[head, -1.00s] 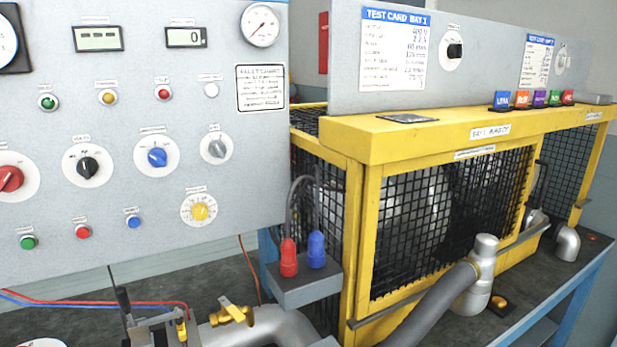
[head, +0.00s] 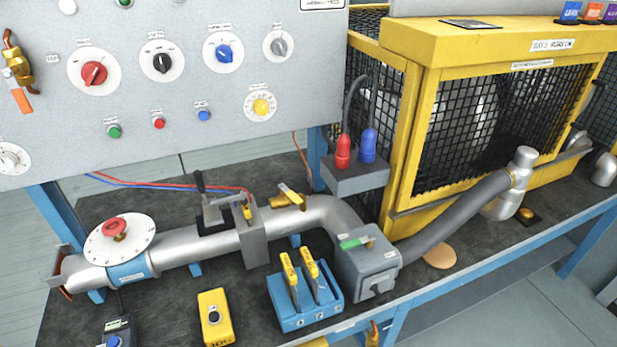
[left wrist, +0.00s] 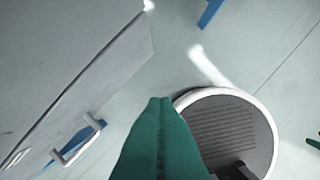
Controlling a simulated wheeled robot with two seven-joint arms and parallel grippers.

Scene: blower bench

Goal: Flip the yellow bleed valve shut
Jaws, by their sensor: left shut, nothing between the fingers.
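The yellow bleed valve (head: 290,196) shows in the head view, on top of the grey pipe behind the bench's middle. It has a brass body and a yellow lever slanting up to the left, at an angle to the pipe. My left gripper (left wrist: 160,100) shows only in the left wrist view. Its green fingers are together with nothing between them, over the floor and away from the valve. Neither gripper is in the head view.
A grey box (head: 367,262), a blue holder (head: 305,300) and a yellow pendant (head: 215,318) stand in front. A box with red and blue plugs (head: 355,178) is behind right.

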